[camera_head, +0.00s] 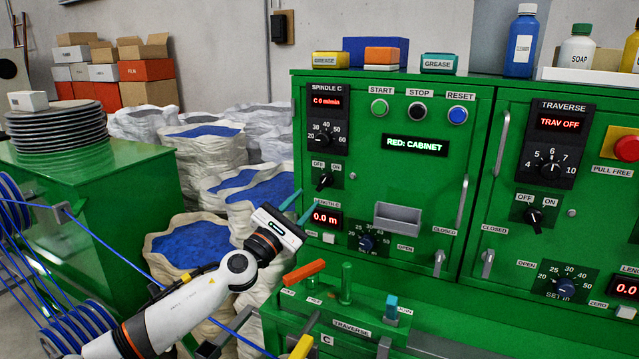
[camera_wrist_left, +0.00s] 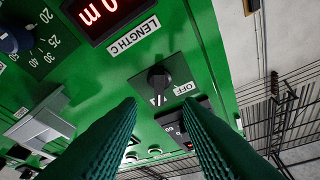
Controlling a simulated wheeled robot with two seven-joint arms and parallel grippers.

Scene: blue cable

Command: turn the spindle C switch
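The spindle C switch (camera_head: 324,181) is a black rotary knob marked OFF and ON, below the SPINDLE C dial panel (camera_head: 327,121) on the green cabinet. In the left wrist view the knob (camera_wrist_left: 158,82) sits just beyond and between my fingertips, with its OFF label to the right. I cannot tell for sure which mark it points at. My left gripper (camera_head: 302,207) is open and empty, its green fingers pointing up at the panel just below the switch. Both fingers (camera_wrist_left: 161,106) show apart in the wrist view, not touching the knob. My right gripper is not in view.
The LENGTH C display (camera_head: 326,217) reads 0.0 m, close to my fingers. A grey bin (camera_head: 397,218) and a blue-dotted dial (camera_head: 367,242) are to the right. An orange lever (camera_head: 304,272) stands below. Sacks (camera_head: 190,246) fill the floor at left.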

